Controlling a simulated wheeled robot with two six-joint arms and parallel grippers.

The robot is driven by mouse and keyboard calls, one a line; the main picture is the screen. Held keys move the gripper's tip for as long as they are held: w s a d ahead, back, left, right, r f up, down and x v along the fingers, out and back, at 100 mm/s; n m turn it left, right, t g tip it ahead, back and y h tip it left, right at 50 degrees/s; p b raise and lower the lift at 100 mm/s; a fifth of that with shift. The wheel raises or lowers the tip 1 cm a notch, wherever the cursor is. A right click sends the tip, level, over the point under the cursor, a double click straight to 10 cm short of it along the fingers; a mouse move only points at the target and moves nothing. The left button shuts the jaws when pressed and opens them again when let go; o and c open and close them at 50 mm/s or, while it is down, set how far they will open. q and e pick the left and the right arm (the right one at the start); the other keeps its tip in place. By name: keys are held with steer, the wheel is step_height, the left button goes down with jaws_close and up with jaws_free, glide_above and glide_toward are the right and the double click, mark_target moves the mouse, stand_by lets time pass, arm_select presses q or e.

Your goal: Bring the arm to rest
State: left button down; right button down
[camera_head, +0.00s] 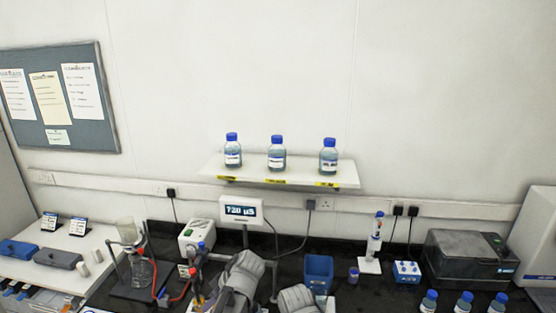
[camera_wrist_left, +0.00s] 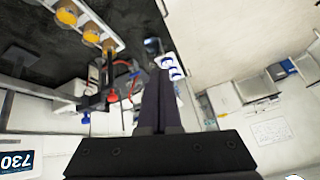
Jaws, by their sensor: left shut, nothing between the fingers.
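My left gripper (camera_wrist_left: 158,88) is shut and empty; its two dark fingers lie together in the left wrist view. In the head view my grey left arm (camera_head: 240,279) rises from the bottom edge over the black bench, and its fingertips are hard to make out there. Near the fingers in the wrist view are red tubing and a dark clamp stand. No right gripper can be made out in the head view.
A glass vessel on a stand (camera_head: 139,266), a display (camera_head: 240,212) and a blue bin (camera_head: 318,270) stand close around the arm. Blue-capped bottles (camera_head: 277,158) stand on the wall shelf (camera_head: 300,180). A dark machine (camera_head: 468,262) is at right.

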arm_select(q)
steer(key=s+d+f+m+h+b, duration=0.2)
steer(key=s+d+f+m+b, duration=0.2)
steer(key=f+m+b, duration=0.1)
steer(key=s+d+f+m+g+h+b, duration=0.1)
steer(key=s+d+f+m+b, duration=0.3)
steer(key=f, duration=0.4)
steer(key=s+d+f+m+h+b, duration=0.2)
steer(key=s+d+f+m+b, duration=0.3)
steer(key=f+m+b, duration=0.1)
steer(key=shift+d+f+m+g+h, duration=0.2)
steer(key=shift+f+m+g+h, duration=0.1)
steer(key=shift+f+m, duration=0.4)
steer(key=c, duration=1.6)
jaws_free()
